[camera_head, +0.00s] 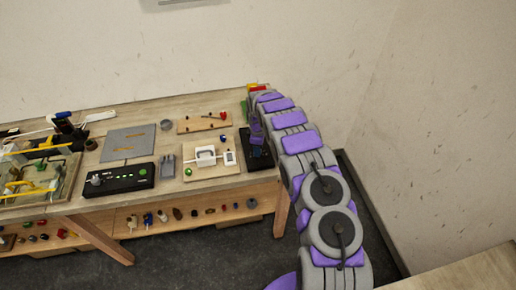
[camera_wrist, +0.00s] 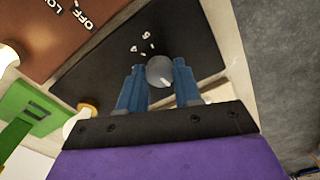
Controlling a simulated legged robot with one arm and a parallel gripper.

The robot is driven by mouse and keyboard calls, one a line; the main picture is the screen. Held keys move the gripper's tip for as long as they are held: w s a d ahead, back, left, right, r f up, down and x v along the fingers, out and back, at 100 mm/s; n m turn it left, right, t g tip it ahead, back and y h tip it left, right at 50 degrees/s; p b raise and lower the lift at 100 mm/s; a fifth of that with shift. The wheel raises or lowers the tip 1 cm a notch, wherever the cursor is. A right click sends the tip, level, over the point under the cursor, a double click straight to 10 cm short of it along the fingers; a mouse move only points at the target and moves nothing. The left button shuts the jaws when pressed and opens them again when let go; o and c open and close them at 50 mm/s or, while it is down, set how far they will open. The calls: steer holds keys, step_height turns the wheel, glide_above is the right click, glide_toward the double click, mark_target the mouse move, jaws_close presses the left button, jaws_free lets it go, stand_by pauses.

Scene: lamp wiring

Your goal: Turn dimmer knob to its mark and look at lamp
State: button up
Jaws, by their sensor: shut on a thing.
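The dimmer knob (camera_wrist: 159,71) is a round grey knob on a dark panel (camera_wrist: 205,38) in the wrist view. My gripper (camera_wrist: 159,80) has its two blue fingers on either side of the knob and is shut on it. Small white marks (camera_wrist: 142,48) lie on the panel just beyond the knob. In the head view the dark panel (camera_head: 262,161) sits at the right end of the bench, and my gripper (camera_head: 257,138) is over it. The knob is hidden there by my arm. I cannot tell for sure which thing is the lamp.
A brown board (camera_wrist: 50,30) lettered "LOW" and "OFF" and a green block (camera_wrist: 30,108) lie beside the panel. A pale wooden board (camera_head: 210,168) with a white fitting and a black box (camera_head: 120,178) stand left on the bench (camera_head: 215,185).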

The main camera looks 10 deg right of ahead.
steer(key=shift+w+r, duration=0.2)
steer(key=o, duration=1)
steer(key=shift+s+f, duration=0.1)
steer(key=shift+o, duration=0.2)
step_height(320, 180, up, 17)
